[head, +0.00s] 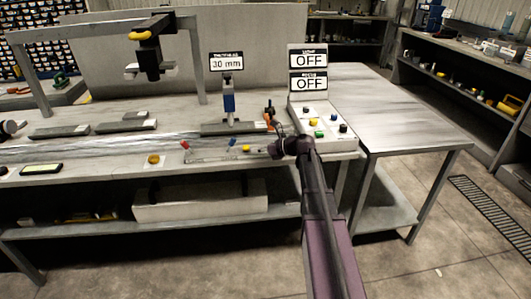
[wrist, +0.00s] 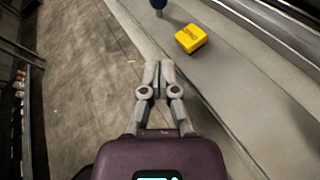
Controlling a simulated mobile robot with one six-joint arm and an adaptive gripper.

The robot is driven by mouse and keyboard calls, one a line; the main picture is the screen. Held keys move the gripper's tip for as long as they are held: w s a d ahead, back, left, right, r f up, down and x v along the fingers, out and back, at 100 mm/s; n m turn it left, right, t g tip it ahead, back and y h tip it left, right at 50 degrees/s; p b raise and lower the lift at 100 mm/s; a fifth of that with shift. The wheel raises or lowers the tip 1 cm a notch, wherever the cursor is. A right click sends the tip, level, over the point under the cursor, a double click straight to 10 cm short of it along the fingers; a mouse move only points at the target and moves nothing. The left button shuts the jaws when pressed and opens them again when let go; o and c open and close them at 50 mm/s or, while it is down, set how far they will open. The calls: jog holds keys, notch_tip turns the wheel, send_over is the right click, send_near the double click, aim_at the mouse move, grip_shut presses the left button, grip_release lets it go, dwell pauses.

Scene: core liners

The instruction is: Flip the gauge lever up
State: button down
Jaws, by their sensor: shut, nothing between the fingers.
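The thickness gauge (head: 229,103) is a blue-bodied stand on the bench under a sign (head: 227,64) reading 30 mm. A small blue-handled lever (head: 231,143) stands at the bench's front edge, below the gauge; I cannot tell for sure that it is the gauge lever. A dark blue rod end (wrist: 158,4), perhaps this lever, shows at the top of the wrist view. My gripper (head: 269,150) is at the front edge, right of the blue lever and apart from it. In the wrist view its fingertips (wrist: 160,66) are together, with nothing held.
A yellow block (wrist: 190,38) lies on the bench ahead and right of my fingertips. A red-tipped lever (head: 185,146) stands further left. A control box (head: 318,128) with several coloured buttons and two OFF signs is behind my arm. Open floor lies in front of the bench.

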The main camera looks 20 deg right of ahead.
aim_at(231, 144)
jog(key=x, duration=0.2)
jog(key=shift+w+a+f+b, duration=0.15)
jog(key=shift+w+a+b, duration=0.1)
jog(key=shift+b, duration=0.1)
jog(key=shift+w+a+r+p, duration=0.4)
jog(key=shift+w+a+p, duration=0.05)
jog(key=shift+w+a, duration=0.25)
jog(key=shift+w+a+r+p, duration=0.45)
jog(key=shift+w+a, duration=0.25)
jog(key=shift+w, duration=0.05)
jog(key=shift+d+r, duration=0.15)
jog(key=shift+d, duration=0.05)
